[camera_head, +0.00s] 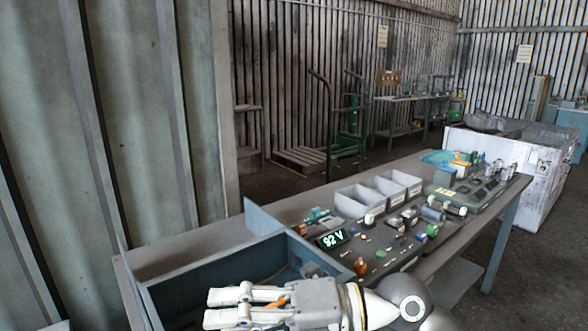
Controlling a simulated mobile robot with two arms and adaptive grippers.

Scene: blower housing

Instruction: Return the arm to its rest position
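My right gripper (209,308) is at the bottom of the head view. Its arm comes in from the lower right, and its pale fingers point left. The two fingers lie apart with a gap between the tips, and no object shows at the tips. A small orange patch shows between the fingers near the palm; I cannot tell what it is. The gripper is over the blue-grey open bin (160,300) at the near end of the workbench (190,257) and hides part of it. My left gripper is not in view.
A thin upright plate (263,218) rises at the bin's far corner. A corrugated wall is close on the left.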

